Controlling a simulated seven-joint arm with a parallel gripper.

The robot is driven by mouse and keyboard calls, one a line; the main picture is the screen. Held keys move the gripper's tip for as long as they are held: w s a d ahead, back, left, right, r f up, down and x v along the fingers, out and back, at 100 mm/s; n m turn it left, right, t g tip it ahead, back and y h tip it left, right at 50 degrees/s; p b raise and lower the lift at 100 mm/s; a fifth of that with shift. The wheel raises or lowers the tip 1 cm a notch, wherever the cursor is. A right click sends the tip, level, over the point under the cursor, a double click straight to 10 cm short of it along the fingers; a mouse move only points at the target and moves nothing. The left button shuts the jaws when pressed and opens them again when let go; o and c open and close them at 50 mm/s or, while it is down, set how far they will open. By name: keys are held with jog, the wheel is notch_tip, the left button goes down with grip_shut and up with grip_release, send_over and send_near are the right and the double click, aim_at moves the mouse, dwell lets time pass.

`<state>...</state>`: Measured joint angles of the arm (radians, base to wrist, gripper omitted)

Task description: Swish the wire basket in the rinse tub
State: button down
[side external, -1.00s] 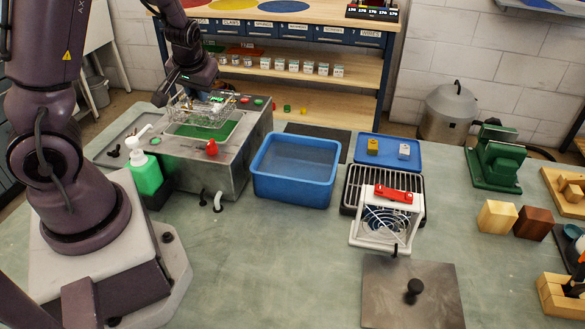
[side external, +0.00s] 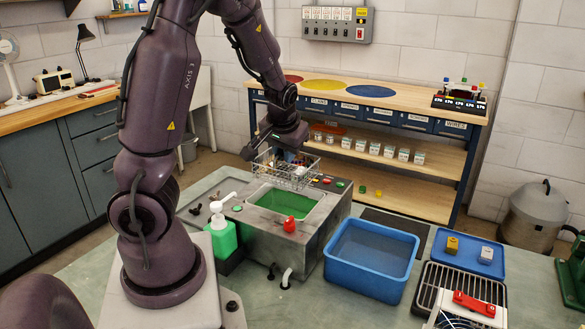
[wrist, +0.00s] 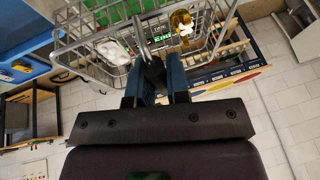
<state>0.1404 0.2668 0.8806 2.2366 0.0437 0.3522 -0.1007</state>
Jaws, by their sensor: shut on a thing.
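The wire basket (side external: 290,174) hangs in the air above the green-filled tank (side external: 284,204) of a metal washer in the side view. My gripper (wrist: 158,88) is shut on the basket's handle, seen close in the wrist view. The basket (wrist: 98,38) holds a white piece (wrist: 113,50) and a gold-coloured piece (wrist: 183,20) among other small items. The rinse tub (side external: 340,274) is blue, holds water and stands on the bench to the right of the washer, apart from the basket.
A red knob (side external: 289,225) stands up on the washer's front edge. A green soap bottle (side external: 222,238) stands left of the washer. Right of the tub are a blue tray (side external: 468,253) with two small blocks and a drain rack (side external: 435,282). A shelf unit (side external: 420,190) stands behind.

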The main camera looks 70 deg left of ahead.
jog(key=shift+r, duration=0.5)
jog(key=shift+w+d+r, duration=0.1)
jog(key=shift+w+d, duration=0.05)
jog(key=shift+w, duration=0.1)
jog(key=w+d, duration=1.4)
jog(key=d, duration=0.4)
jog(key=shift+w+a+f, duration=0.1)
jog(key=shift+w+f, duration=0.05)
jog(key=shift+f, duration=8.75)
jog(key=shift+r, duration=1.1)
jog(key=shift+f, duration=1.1)
